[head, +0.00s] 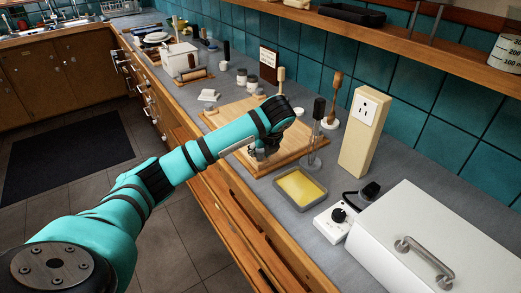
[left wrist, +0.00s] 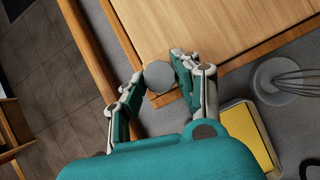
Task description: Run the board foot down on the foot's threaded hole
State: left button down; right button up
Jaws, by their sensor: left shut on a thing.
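My left gripper (head: 262,151) reaches over the near edge of the wooden board in the head view. In the left wrist view the left gripper (left wrist: 157,84) has its two fingers closed on either side of a round grey piece, the board foot (left wrist: 159,76). The foot sits at the near corner region of the wooden board (left wrist: 215,25), which also shows in the head view (head: 225,117). I cannot tell whether the foot touches the board. The threaded hole is not visible. My right gripper is not in view.
A tray with a yellow pad (head: 299,188) lies right of the board, with a whisk on a round base (left wrist: 275,80) close by. A white box (head: 425,245), a dial control (head: 338,217) and an outlet post (head: 363,130) stand farther right. The counter's front edge is near.

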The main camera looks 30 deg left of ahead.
pick_arm(q)
jog(key=shift+a+b, duration=0.1)
jog(key=shift+b, duration=0.2)
dwell(0.7)
jog(key=shift+a+f, duration=0.1)
jog(key=m+t+h+b, duration=0.1)
jog(key=m+b, duration=0.1)
jog(key=m, duration=0.1)
jog(key=shift+a+f+b, duration=0.15)
jog(key=shift+b, duration=0.15)
jog(key=shift+s+m+h, duration=0.1)
jog(key=shift+m+h, duration=0.2)
jog(key=shift+m, duration=0.3)
jog(key=shift+r+m+t, duration=0.25)
jog(key=shift+m+t, duration=0.05)
